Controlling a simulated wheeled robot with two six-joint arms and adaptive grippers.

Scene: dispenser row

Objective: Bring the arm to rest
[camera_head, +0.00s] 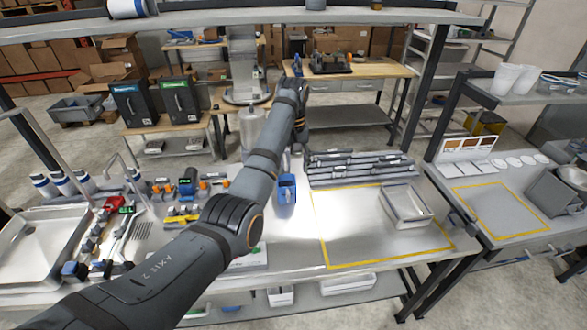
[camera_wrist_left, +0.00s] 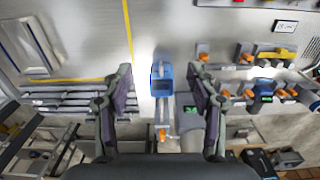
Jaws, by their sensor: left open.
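My left arm reaches from the lower left across the counter in the camera_head view. Its gripper (camera_head: 299,138) is at the far end, past the upright blue container (camera_head: 287,190) on the counter. In the left wrist view the two fingers of the gripper (camera_wrist_left: 159,72) stand wide apart, open and empty. The blue container (camera_wrist_left: 161,80) appears between them in that view, apart from the fingers. My right gripper is not in view.
Several dispensers and fittings (camera_head: 187,183) crowd the counter's left side. An overhead shelf (camera_head: 200,27) crosses the top.

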